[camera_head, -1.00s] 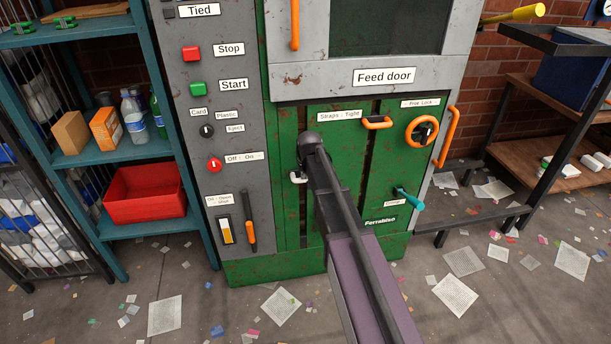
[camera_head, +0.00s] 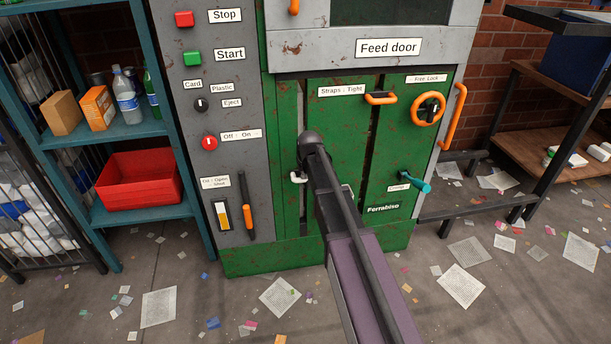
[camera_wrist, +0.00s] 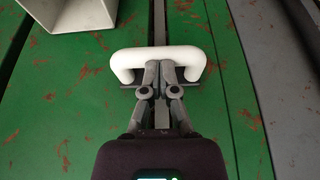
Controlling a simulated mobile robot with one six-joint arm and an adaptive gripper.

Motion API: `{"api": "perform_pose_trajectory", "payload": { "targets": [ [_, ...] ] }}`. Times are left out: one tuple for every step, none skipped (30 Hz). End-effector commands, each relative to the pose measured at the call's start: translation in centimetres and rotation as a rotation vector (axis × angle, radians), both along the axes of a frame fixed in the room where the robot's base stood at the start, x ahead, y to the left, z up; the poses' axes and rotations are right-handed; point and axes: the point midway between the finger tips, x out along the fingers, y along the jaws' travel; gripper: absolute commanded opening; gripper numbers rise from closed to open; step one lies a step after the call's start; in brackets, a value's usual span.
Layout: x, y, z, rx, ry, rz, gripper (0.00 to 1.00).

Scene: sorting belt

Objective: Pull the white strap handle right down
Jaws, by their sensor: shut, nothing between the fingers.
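The white strap handle (camera_wrist: 158,57) is a rounded loop on a green panel in the wrist view, set over a vertical slot. In the head view only one end of the white handle (camera_head: 298,178) shows; my arm hides the rest. My gripper (camera_wrist: 159,68) is shut, with no strap or bar between its fingers. Its fingertips are between the handle's two legs, close against the bar; exact contact cannot be told. My gripper's fingers are hidden behind my arm in the head view. The "Straps: Tight" label (camera_head: 342,91) is above the handle, on the green door.
A grey open box (camera_wrist: 70,14) sticks out near the handle in the wrist view. An orange handle (camera_head: 380,99), an orange wheel (camera_head: 427,109) and a teal clamp lever (camera_head: 416,182) are to the right. A control panel (camera_head: 205,115) is to the left. Scraps litter the floor.

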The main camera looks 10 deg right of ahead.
Motion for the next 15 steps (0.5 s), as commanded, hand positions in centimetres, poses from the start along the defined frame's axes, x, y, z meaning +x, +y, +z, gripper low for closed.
{"api": "perform_pose_trajectory", "payload": {
  "targets": [
    [-0.03, -0.01, -0.06, 0.000, 0.002, 0.000, 0.00],
    [-0.04, -0.02, -0.05, 0.000, 0.003, 0.000, 0.00],
    [-0.05, -0.02, -0.05, 0.000, 0.003, 0.000, 0.00],
    [-0.05, -0.02, -0.05, 0.000, 0.003, 0.000, 0.00],
    [-0.05, -0.02, -0.05, 0.000, 0.003, 0.000, 0.00],
    [-0.05, -0.02, -0.06, 0.000, 0.003, 0.000, 0.00],
    [-0.05, -0.03, -0.06, 0.000, 0.003, 0.000, 0.00],
    [-0.05, -0.03, -0.06, 0.000, 0.003, 0.000, 0.00],
    [-0.06, -0.03, -0.06, 0.000, 0.003, 0.000, 0.00],
    [-0.06, -0.03, -0.03, 0.000, 0.003, 0.000, 0.00],
    [-0.07, -0.03, -0.02, 0.000, 0.003, 0.000, 0.00],
    [-0.08, -0.03, 0.04, 0.000, 0.003, 0.000, 0.00],
    [-0.09, -0.03, 0.10, 0.000, 0.003, 0.000, 0.00],
    [-0.10, -0.04, 0.18, 0.000, 0.003, 0.000, 0.00],
    [-0.11, -0.04, 0.30, 0.000, 0.003, 0.000, 0.00]
  ]
}}
